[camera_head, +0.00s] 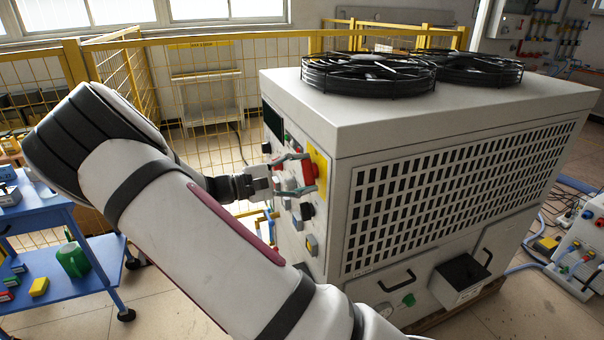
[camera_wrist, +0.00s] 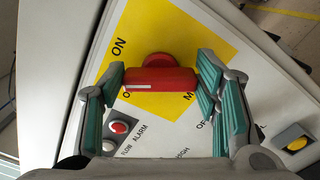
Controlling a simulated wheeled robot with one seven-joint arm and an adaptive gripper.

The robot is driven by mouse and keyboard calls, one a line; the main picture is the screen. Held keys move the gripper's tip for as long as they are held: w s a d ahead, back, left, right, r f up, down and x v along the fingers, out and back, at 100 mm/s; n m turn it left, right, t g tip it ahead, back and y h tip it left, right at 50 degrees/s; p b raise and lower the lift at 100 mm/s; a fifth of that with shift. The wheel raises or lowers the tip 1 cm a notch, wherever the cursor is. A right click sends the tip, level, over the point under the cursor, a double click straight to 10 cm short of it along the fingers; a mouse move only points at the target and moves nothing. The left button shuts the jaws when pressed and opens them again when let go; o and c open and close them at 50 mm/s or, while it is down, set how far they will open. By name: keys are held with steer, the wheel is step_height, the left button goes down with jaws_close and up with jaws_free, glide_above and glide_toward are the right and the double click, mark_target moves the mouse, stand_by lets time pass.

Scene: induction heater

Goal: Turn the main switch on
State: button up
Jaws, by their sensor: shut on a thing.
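The main switch (camera_wrist: 158,80) is a red rotary handle on a yellow plate (camera_wrist: 208,35) marked "ON". In the wrist view its bar lies roughly level across the picture, with a white line near its left end. My gripper (camera_wrist: 160,85) has its teal-padded fingers on either end of the red bar and is shut on it. In the head view, the switch (camera_head: 309,172) is on the left face of the large white machine (camera_head: 430,110), with my gripper (camera_head: 296,175) at it. My arm hides part of the control panel.
A red button (camera_wrist: 118,127) labelled "FLOW ALARM" and a yellow button (camera_wrist: 296,144) sit near the switch. Black fans (camera_head: 368,72) top the machine. A yellow mesh fence (camera_head: 225,110) stands behind, and a blue cart (camera_head: 50,215) at left.

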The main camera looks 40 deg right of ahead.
steer(key=o, duration=1.1)
steer(key=shift+o, duration=0.2)
steer(key=v, duration=1.2)
